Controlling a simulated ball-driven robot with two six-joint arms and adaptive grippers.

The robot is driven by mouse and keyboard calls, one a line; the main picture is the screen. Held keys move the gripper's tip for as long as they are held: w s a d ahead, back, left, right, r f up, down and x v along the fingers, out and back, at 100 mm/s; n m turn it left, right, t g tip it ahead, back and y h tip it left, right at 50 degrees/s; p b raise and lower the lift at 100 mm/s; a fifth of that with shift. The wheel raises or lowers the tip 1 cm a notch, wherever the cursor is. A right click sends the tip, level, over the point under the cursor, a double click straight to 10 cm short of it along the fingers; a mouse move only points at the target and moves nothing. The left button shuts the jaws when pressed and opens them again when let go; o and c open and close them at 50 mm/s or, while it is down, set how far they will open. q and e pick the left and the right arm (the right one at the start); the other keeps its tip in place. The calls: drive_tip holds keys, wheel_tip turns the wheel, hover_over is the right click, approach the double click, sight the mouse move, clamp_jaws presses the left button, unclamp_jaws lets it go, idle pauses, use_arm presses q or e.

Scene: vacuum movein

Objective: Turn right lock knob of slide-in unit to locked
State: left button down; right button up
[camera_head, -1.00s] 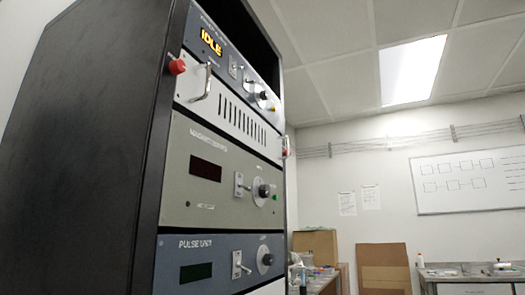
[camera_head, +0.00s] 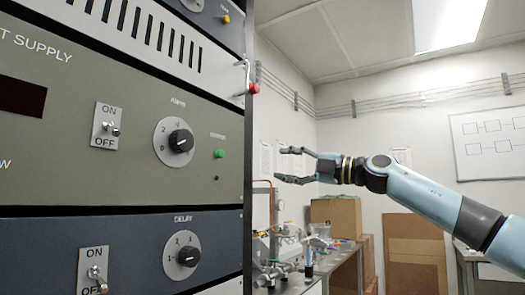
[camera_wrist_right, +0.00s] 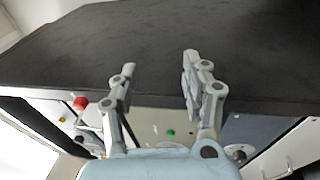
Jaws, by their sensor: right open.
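The slide-in unit (camera_head: 160,36) is the pale panel with vertical slots in the rack, partly cut off in the head view. Its red right lock knob (camera_head: 254,88) sits at the right end, beside a metal handle (camera_head: 243,76). The knob also shows in the right wrist view (camera_wrist_right: 80,103), left of the fingers. I cannot tell its turn position. My right gripper (camera_head: 284,165) is open and empty, right of the rack and lower than the knob in the head view, apart from it. The right wrist view shows its spread fingers (camera_wrist_right: 160,62). My left gripper is not in view.
Below the slide-in unit, a grey-green panel (camera_head: 60,130) carries a switch, a black dial (camera_head: 181,141) and a green button (camera_head: 219,154). The black rack side (camera_wrist_right: 150,40) fills the upper wrist view. A cluttered bench (camera_head: 340,258) and cardboard boxes (camera_head: 335,213) stand behind.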

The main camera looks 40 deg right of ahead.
drive_tip(key=s+a+r+n+g, duration=0.1)
drive_tip(key=s+a+r+n, duration=0.3)
drive_tip(key=r, duration=0.5)
drive_tip(key=n+h+p, duration=0.1)
drive_tip(key=n+h, duration=0.1)
approach(258, 88)
drive_tip(key=p+x, duration=0.7)
drive_tip(key=shift+w+a+r, duration=0.15)
drive_tip(key=shift+w+a, duration=0.05)
drive_tip(key=shift+w, duration=0.1)
drive_tip(key=shift+w+a+p, duration=0.25)
drive_tip(key=shift+w+p, duration=0.2)
drive_tip(key=shift+w, duration=0.1)
drive_tip(key=shift+f, duration=0.2)
drive_tip(key=shift+c, duration=0.3)
clamp_jaws()
